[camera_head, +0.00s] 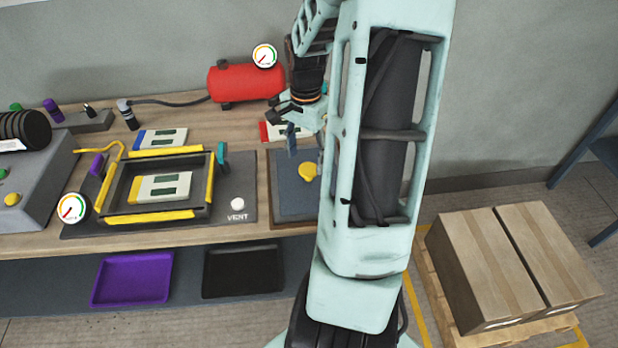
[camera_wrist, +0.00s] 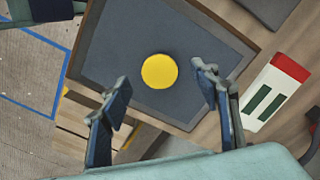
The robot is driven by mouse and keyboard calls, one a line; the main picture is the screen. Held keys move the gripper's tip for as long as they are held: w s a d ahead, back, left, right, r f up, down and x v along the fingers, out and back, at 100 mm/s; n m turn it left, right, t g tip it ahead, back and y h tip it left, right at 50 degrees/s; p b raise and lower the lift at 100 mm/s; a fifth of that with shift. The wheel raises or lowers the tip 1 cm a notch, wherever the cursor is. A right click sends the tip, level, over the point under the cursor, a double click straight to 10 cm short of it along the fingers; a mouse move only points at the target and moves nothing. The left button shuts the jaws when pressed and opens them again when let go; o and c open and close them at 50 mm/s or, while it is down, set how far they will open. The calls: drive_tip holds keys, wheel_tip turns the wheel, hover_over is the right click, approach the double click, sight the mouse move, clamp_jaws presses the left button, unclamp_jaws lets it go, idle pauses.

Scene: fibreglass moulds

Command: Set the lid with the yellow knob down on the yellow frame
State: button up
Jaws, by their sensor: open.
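The lid (camera_head: 289,188) is a dark grey-blue panel with a yellow knob (camera_head: 308,172). It lies on the bench to the right of the mould, partly hidden by my arm in the head view. The wrist view shows the lid (camera_wrist: 120,45) from above with its round yellow knob (camera_wrist: 159,71). My gripper (camera_head: 301,135) is open and empty above the lid. In the wrist view its fingers (camera_wrist: 160,88) stand apart on either side of the knob. The yellow frame (camera_head: 165,215) is a dark tray edged with yellow strips, with a white and yellow card inside.
A white vent button (camera_head: 238,204) and a gauge (camera_head: 72,208) sit beside the frame. A teal clamp (camera_head: 222,157) stands at its back right corner. A red-ended card (camera_wrist: 277,92) lies near the lid. A red tank (camera_head: 246,82) stands behind. Boxes (camera_head: 515,262) are at the right.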

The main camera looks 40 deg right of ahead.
sight(308, 168)
drive_tip(key=shift+d+f, duration=0.15)
drive_tip(key=shift+f, duration=1.25)
drive_tip(key=shift+d+f, duration=0.15)
drive_tip(key=shift+f, duration=1.25)
drive_tip(key=shift+c, duration=0.5)
clamp_jaws()
